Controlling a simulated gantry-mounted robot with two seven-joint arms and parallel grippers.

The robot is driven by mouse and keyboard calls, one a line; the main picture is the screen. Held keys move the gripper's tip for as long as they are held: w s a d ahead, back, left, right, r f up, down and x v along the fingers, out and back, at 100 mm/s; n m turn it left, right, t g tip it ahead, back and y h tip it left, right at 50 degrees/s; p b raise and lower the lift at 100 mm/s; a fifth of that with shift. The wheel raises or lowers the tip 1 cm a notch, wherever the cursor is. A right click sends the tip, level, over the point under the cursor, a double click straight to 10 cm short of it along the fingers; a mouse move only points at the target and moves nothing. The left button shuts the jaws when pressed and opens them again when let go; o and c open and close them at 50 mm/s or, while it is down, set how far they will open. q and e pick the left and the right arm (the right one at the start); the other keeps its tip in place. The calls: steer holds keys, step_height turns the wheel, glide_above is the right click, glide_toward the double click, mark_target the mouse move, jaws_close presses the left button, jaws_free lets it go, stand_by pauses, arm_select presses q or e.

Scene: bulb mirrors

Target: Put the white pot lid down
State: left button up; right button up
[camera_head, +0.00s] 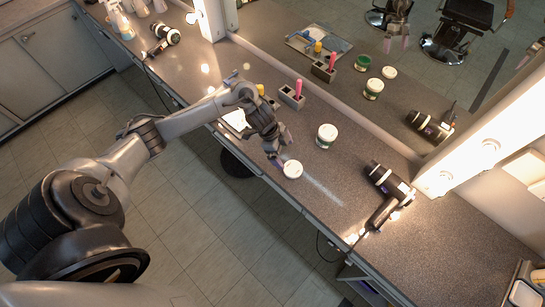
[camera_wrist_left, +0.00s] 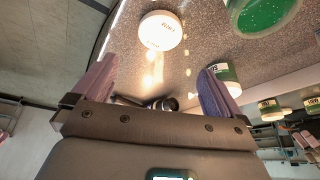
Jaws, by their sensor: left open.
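The white pot lid (camera_head: 293,169) lies on the grey counter close to its front edge. In the left wrist view the lid (camera_wrist_left: 161,30) shows just beyond the fingertips, apart from both fingers. My left gripper (camera_head: 280,150) is open and empty, right beside the lid; its two fingers also show spread in the left wrist view (camera_wrist_left: 155,66). A pot (camera_head: 327,135) stands on the counter behind and right of the lid. An open pot with green content (camera_wrist_left: 263,10) shows at the top of the left wrist view. My right gripper is not in view.
A black hair dryer (camera_head: 387,190) lies on the right. A grey holder (camera_head: 291,97) with a pink-handled tool stands behind my left gripper. The mirror (camera_head: 335,75) along the back reflects pots and the holder. Clear counter lies between the lid and the dryer.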

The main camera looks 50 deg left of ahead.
arm_select(q)
steer(key=s+d+n+t+y, duration=0.1)
steer(key=s+d+t, duration=0.25)
steer(key=d, duration=1.05)
steer(key=s+r+n+g, duration=0.1)
steer(key=s+r+n, duration=0.1)
steer(key=s, duration=0.3)
steer(key=s+r+n+y, duration=0.1)
steer(key=s+r+n, duration=0.1)
steer(key=s, duration=0.4)
steer(key=s+a+r+n+g+y, duration=0.1)
steer(key=s+r+n, duration=0.1)
steer(key=s+n, duration=0.2)
steer(key=shift+s+n+g, duration=0.3)
steer(key=shift+s+g, duration=0.05)
steer(key=shift+s, duration=0.3)
